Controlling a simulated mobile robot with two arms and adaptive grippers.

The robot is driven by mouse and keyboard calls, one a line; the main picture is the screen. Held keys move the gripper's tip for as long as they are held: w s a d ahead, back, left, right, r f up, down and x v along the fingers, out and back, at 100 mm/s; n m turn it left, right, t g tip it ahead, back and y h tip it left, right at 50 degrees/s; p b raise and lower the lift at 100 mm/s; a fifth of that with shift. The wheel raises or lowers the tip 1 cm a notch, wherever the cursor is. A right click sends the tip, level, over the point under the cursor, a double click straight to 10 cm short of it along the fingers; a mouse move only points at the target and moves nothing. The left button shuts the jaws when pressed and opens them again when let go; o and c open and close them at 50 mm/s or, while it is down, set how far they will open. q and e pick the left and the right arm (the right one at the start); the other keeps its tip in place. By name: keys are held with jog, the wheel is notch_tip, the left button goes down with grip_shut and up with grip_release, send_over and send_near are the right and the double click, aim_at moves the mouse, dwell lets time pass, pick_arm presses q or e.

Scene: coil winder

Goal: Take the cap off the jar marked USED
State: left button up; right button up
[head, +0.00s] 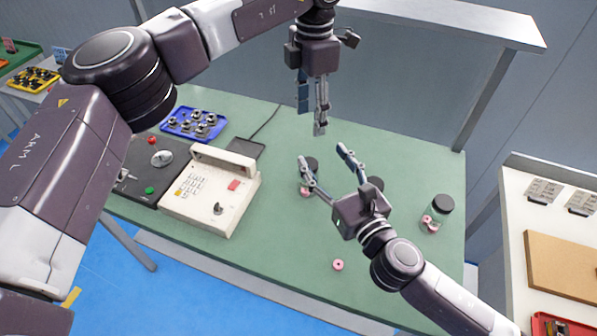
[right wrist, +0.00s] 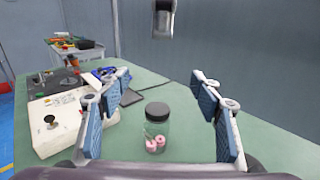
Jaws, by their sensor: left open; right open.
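A clear jar with a black cap (head: 312,164) stands near the middle of the green table, partly hidden behind my right gripper (head: 323,157). In the right wrist view, a capped jar (right wrist: 157,130) with pink spools inside stands upright between and beyond the open fingers, not touched. No USED marking is readable on any jar. My left gripper (head: 312,118) is open and empty, pointing down above the table's back part.
A cream keypad machine (head: 215,190) with a dark winder base (head: 150,170) stands on the left of the table. A blue tray (head: 194,124) of parts lies behind it. A loose pink spool (head: 338,265) lies near the front. A white side table (head: 515,215) is at right.

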pick_arm(q)
jog(key=f+b, duration=0.6)
jog(key=f, duration=0.1)
jog(key=shift+w, duration=0.25)
jog(key=shift+s+r, duration=0.1)
jog(key=shift+r, duration=0.05)
pick_arm(e)
notch_tip(320, 180, down, 14)
jog(key=shift+w+a, duration=0.1)
jog(key=shift+w, duration=0.05)
jog(key=x, duration=0.6)
jog(key=shift+f, duration=0.3)
jog(key=shift+x, duration=0.75)
grip_shut()
